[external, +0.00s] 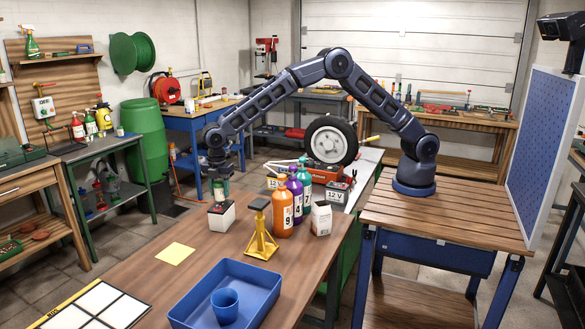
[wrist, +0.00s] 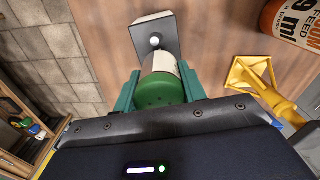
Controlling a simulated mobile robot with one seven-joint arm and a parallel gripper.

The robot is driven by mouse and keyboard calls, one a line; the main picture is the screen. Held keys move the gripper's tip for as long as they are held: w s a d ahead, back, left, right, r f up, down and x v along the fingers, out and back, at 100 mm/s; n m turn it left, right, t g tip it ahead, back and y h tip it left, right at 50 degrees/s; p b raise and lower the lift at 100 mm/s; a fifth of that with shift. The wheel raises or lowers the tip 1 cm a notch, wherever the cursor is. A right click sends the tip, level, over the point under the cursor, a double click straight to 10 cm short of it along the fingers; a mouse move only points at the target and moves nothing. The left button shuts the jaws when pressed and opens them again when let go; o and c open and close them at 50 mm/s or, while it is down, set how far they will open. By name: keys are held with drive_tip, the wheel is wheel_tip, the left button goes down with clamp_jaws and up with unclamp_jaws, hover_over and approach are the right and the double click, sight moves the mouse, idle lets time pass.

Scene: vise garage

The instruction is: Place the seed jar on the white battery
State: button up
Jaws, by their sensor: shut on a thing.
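The seed jar has a green lid and a pale body; it shows in the wrist view (wrist: 161,88) between the teal fingers of my gripper (wrist: 160,92). My gripper (external: 220,182) is shut on the jar (external: 221,189) in the external view. The white battery (external: 222,216), with a dark top, stands on the wooden table directly below the jar. In the wrist view the battery's dark top (wrist: 150,27) with a round pale terminal lies just beyond the jar. I cannot tell whether the jar touches the battery, and the jar's base is hidden.
A yellow jack stand (external: 260,232) stands right of the battery, with orange (external: 283,207), purple and teal bottles behind it. A white box (external: 321,218) is farther right. A yellow note (external: 175,253) and a blue tray (external: 253,270) with a blue cup (external: 225,305) lie nearer.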

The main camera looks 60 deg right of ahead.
drive_tip(key=shift+f, duration=0.6)
drive_tip(key=o, duration=1)
